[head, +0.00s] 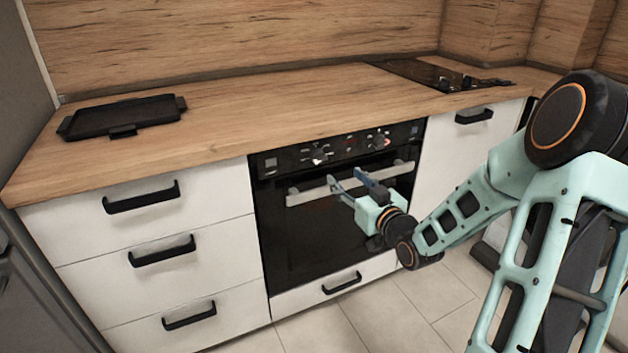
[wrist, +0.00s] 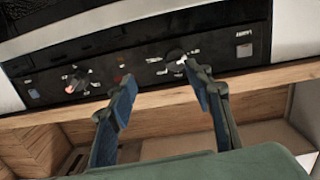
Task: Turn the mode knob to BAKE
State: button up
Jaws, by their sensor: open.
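The oven's black control panel (head: 345,146) has a left knob (head: 319,156) and a right knob (head: 380,142). I cannot tell which is the mode knob; the markings are too small to read. My gripper (head: 345,178) is open and empty, in front of the oven door by its handle, lower than the knobs in the head view. The wrist view appears upside down. There, one knob (wrist: 177,57) shows between the fingertips (wrist: 160,72), nearer the right finger. The other knob (wrist: 75,82), with a red mark beside it, is left of both fingers.
The pale oven handle bar (head: 305,196) runs across the door below the panel. The wooden counter (head: 240,110) overhangs above. White drawers (head: 150,225) stand to the left. A black tray (head: 122,115) and a hob (head: 440,75) are on the counter.

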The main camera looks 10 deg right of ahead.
aim_at(322, 161)
jog(key=shift+y, duration=0.4)
jog(key=b+x, duration=0.1)
jog(key=x, duration=0.2)
jog(key=a+x, duration=0.1)
jog(key=x, duration=0.3)
jog(key=a+r+b+x, duration=0.1)
jog(key=x, duration=0.2)
jog(key=shift+s+b, duration=0.2)
jog(key=shift+b, duration=0.1)
jog(key=c, duration=1.2)
jog(key=shift+o, duration=0.2)
